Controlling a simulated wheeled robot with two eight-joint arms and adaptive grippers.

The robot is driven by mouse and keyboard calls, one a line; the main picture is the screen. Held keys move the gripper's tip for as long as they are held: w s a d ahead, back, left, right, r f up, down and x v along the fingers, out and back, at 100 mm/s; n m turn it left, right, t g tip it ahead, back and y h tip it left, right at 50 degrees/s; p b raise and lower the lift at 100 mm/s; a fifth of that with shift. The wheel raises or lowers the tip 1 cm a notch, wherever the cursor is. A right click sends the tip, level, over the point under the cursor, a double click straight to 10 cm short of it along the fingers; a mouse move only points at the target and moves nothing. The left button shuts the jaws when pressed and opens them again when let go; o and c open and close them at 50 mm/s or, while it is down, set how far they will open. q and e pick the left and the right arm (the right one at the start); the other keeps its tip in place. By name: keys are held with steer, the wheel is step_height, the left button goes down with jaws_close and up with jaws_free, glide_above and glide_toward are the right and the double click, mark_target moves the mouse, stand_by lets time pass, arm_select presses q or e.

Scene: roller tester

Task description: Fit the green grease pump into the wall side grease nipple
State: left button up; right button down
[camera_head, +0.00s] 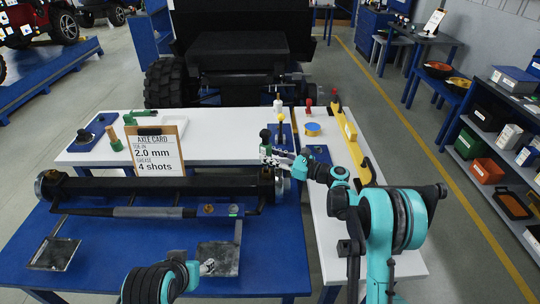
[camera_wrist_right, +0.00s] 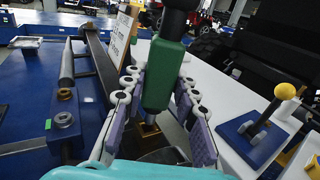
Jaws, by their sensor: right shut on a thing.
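The green grease pump (camera_head: 265,138) is upright in my right gripper (camera_head: 276,158), above the right end of the long black axle (camera_head: 150,187). In the right wrist view the pump's green body (camera_wrist_right: 164,75) sits between the two finger pads of the right gripper (camera_wrist_right: 160,105), which is shut on it. A brass-coloured fitting (camera_wrist_right: 148,130) shows just below the pump's lower end; I cannot tell whether they touch, or whether it is the wall side nipple. My left gripper (camera_head: 207,267) is at the bottom, over a metal plate; its jaw opening is unclear.
A card reading "grease 4 shots" (camera_head: 155,152) stands behind the axle. The blue table (camera_head: 100,265) carries the axle and a metal tray (camera_head: 55,254).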

steer(key=shift+f+b, duration=0.5)
steer(key=shift+f, duration=1.15)
steer(key=c, duration=1.1)
jaws_free()
steer(key=v, duration=1.2)
steer(key=s+a+r+n+g+h, duration=0.1)
steer(key=s+a+r+n+h, duration=0.1)
steer(key=s+n+h, duration=0.3)
steer(key=s+a+r+n+g+h, duration=0.1)
steer(key=s+a+r+n+h, duration=0.1)
steer(key=s+n, duration=0.45)
steer(key=s+d+f+n+h, duration=0.1)
steer(key=s+d+n+h, duration=0.2)
steer(key=s, duration=0.4)
steer(key=s+d+f+n+h, duration=0.1)
steer(key=s+d+n+h, duration=0.2)
steer(key=s+n, duration=0.2)
steer(key=s+d+f+n+h, duration=0.1)
steer(key=s+d+n, duration=0.3)
steer(key=s, duration=0.5)
steer(key=shift+s+f+h, duration=0.3)
steer(key=shift+s+h, duration=0.05)
steer(key=shift+h, duration=0.55)
